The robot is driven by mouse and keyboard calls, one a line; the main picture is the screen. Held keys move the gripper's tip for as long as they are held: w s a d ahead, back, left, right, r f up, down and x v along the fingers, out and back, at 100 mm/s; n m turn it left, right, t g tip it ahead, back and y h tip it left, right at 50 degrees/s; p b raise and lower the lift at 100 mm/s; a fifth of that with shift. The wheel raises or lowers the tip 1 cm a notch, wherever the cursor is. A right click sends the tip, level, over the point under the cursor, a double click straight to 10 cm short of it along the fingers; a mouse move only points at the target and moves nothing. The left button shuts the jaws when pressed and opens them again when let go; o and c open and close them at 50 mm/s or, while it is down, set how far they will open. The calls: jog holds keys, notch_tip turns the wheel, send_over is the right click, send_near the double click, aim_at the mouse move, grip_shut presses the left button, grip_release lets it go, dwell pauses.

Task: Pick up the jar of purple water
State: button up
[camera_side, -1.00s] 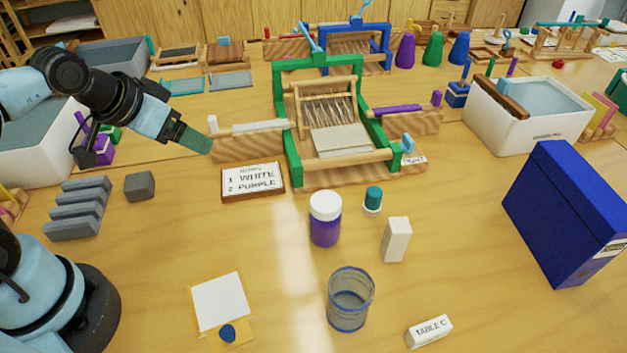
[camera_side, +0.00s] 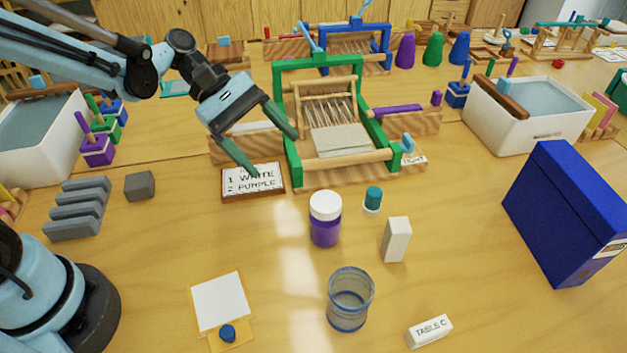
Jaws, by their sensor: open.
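The jar of purple water (camera_side: 325,229) stands upright on the table in the middle of the view, with a white lid on top. My gripper (camera_side: 275,154) is open and empty. Its two green fingers point down and to the right, above and in front of the sign and the loom's left side in the picture. The gripper is up and to the left of the jar, apart from it. Nothing covers the jar.
A clear, blue-rimmed cup (camera_side: 350,303), a small teal-capped bottle (camera_side: 372,200) and a white block (camera_side: 396,240) stand close to the jar. A green-framed loom (camera_side: 376,178) is behind it, a sign (camera_side: 238,186) behind left. Table left of the jar is clear.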

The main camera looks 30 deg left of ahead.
aim_at(324, 199)
jog(key=d+f+n+g+h, duration=0.1)
jog(key=d, duration=0.1)
jog(key=d+f+n+h, duration=0.1)
jog(key=d, duration=0.2)
jog(key=d+f+g+h, duration=0.1)
jog(key=d+f, duration=0.1)
jog(key=shift+d+n+g, duration=0.2)
jog(key=shift+n+g, duration=0.1)
jog(key=shift+n, duration=0.1)
jog(key=shift+x, duration=2.55)
jog(key=shift+w+a+f, duration=0.1)
jog(key=shift+w+f, duration=0.05)
jog(key=c, duration=1.3)
jog(key=shift+o, duration=0.2)
